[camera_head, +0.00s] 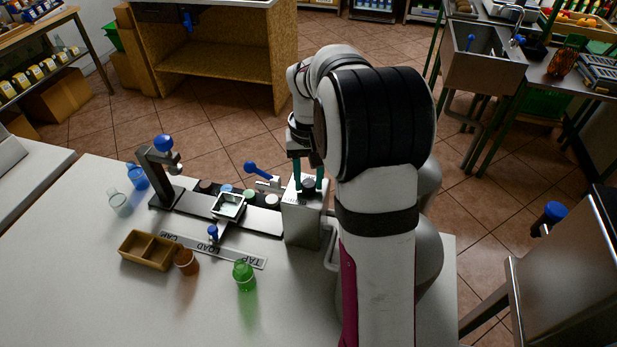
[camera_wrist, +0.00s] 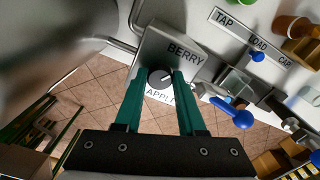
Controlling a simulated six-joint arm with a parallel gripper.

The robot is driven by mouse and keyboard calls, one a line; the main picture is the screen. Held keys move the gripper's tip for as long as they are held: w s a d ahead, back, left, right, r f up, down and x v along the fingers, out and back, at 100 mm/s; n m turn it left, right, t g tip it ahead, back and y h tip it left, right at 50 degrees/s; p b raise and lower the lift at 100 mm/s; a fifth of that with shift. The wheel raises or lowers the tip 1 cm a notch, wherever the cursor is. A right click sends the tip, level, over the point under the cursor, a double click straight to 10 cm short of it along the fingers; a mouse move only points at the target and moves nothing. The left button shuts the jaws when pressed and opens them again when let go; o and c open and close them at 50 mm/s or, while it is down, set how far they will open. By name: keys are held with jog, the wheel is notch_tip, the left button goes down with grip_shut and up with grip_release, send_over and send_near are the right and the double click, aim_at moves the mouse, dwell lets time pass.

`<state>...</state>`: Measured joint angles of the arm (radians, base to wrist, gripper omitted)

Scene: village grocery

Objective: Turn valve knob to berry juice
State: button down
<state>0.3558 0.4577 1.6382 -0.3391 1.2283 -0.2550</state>
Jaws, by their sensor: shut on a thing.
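The dark round valve knob (camera_wrist: 160,78) sits on top of a grey metal dispenser box, (camera_head: 303,215) in the head view. In the wrist view the label BERRY (camera_wrist: 185,53) lies above and right of the knob, and a partly covered label reading APPL (camera_wrist: 160,97) lies below it. A pale pointer line on the knob appears to slant towards the upper right, on the BERRY side. My gripper (camera_head: 308,178) points down at the box top. Its teal fingers (camera_wrist: 159,80) are shut on the knob, one on each side.
Left of the box is a rail with a small tray (camera_head: 228,206), a blue-handled lever (camera_head: 257,170) and a blue-topped press (camera_head: 163,145). The table's front left is clear.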

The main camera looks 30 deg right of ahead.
aim_at(309, 183)
jog(key=shift+n, duration=0.6)
jog(key=c, duration=0.5)
grip_release()
notch_tip(309, 183, up, 16)
jog(key=shift+f, duration=0.1)
